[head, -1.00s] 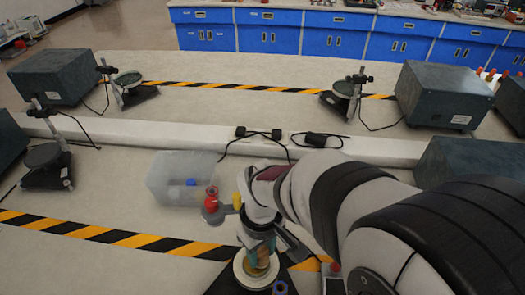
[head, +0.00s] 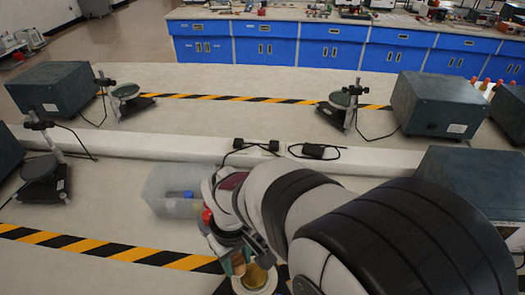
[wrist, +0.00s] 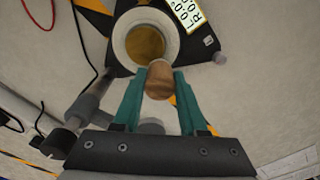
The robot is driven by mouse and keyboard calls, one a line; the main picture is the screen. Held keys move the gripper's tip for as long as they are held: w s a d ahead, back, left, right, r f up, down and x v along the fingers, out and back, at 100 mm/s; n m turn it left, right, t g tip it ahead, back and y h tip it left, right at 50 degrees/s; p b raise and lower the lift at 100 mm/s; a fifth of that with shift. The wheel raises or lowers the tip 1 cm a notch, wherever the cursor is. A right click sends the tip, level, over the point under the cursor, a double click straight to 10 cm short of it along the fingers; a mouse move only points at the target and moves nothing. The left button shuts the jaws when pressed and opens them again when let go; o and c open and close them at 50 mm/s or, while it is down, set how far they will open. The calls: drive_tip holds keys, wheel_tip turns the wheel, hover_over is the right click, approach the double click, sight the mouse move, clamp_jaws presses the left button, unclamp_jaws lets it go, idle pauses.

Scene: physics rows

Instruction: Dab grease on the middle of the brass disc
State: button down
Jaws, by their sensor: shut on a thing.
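The brass disc (wrist: 146,43) lies inside a white ring (wrist: 120,40) on a black base in the wrist view. In the head view the disc (head: 256,277) shows at the bottom, just right of my gripper (head: 236,263). My gripper (wrist: 160,92) has teal fingers shut on a short brown, rounded piece (wrist: 160,72). In the wrist view this piece overlaps the near rim of the ring. I cannot tell whether it touches. No grease can be made out on the disc.
A translucent bin (head: 165,200) with a blue item (head: 188,194) stands behind my gripper. A red-topped item (head: 207,216) is partly hidden by my arm. Striped tape (head: 100,248) crosses the bench at left. A white label (wrist: 188,15) lies beside the ring.

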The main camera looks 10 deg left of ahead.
sight(237, 259)
drive_tip(key=shift+d, duration=3.25)
drive_tip(key=shift+a, duration=3.1)
drive_tip(key=shift+w+a+r, duration=0.1)
drive_tip(key=shift+a+r, duration=0.05)
drive_tip(key=shift+r, duration=0.1)
drive_tip(key=shift+f, duration=0.15)
drive_tip(key=shift+r, duration=3.15)
